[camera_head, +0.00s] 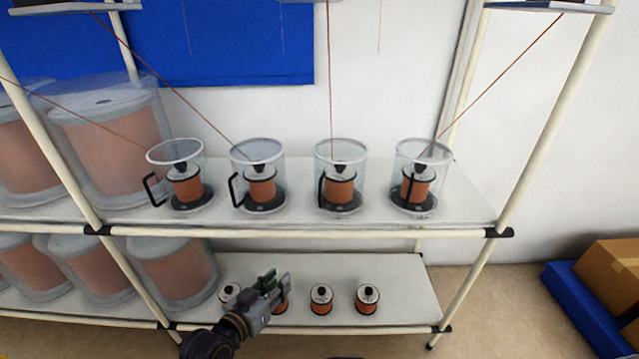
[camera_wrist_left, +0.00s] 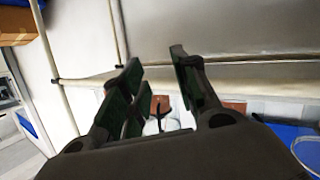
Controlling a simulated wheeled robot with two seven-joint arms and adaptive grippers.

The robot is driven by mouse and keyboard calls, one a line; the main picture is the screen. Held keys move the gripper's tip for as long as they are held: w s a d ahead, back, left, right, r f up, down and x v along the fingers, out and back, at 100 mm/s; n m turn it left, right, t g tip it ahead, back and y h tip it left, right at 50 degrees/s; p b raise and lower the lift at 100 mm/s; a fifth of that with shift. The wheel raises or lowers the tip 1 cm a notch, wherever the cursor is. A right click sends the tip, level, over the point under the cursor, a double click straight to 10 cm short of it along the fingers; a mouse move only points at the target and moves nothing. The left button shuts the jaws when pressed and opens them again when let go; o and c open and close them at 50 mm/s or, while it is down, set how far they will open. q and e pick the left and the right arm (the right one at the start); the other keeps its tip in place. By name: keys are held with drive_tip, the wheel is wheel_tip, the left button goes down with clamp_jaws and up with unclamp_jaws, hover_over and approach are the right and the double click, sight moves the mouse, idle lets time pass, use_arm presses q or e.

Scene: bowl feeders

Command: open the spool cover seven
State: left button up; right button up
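Several clear cylindrical spool covers with black side handles stand upright in a row on the upper shelf, each around a copper-coloured spool. From left to right in the head view they are the first cover (camera_head: 176,152), second cover (camera_head: 241,160), third cover (camera_head: 327,157) and fourth cover (camera_head: 434,158). No numbers are readable, so I cannot tell which is seven. My left gripper (camera_head: 277,283) is below that row, in front of the lower shelf, and hides part of a small spool there. In the left wrist view its fingers (camera_wrist_left: 155,70) are apart, with nothing held between them. My right gripper is not in view.
Large clear-covered spools (camera_head: 112,150) fill the left of the rack. Small uncovered spools (camera_head: 321,300) stand on the lower shelf (camera_head: 405,275). Cream rack posts (camera_head: 548,125) and the upper shelf's front rail (camera_head: 300,232) border the space. Boxes (camera_head: 612,270) sit at the right.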

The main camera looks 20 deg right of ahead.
sight(320, 205)
use_arm(q)
drive_tip(key=w+d+r+m+h+p, duration=0.1)
drive_tip(key=r+p, duration=0.3)
drive_tip(key=r, duration=0.5)
drive_tip(key=w+d+r+m+h+p, duration=0.2)
drive_tip(key=d+r+p, duration=0.1)
drive_tip(key=r, duration=0.5)
drive_tip(key=shift+d+r+t+h+p, duration=0.3)
drive_tip(key=shift+r+t+h+p, duration=0.1)
drive_tip(key=shift+p, duration=0.2)
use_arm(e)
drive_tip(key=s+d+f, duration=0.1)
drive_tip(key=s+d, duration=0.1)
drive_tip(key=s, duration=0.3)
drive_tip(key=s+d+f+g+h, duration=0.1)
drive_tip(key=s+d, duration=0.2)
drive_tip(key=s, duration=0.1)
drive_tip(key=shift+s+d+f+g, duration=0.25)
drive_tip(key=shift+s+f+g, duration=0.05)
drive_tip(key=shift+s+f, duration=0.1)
use_arm(q)
drive_tip(key=shift+w+d, duration=0.1)
drive_tip(key=shift+w, duration=0.05)
drive_tip(key=shift+b+x, duration=0.35)
drive_tip(key=shift+x, duration=6.4)
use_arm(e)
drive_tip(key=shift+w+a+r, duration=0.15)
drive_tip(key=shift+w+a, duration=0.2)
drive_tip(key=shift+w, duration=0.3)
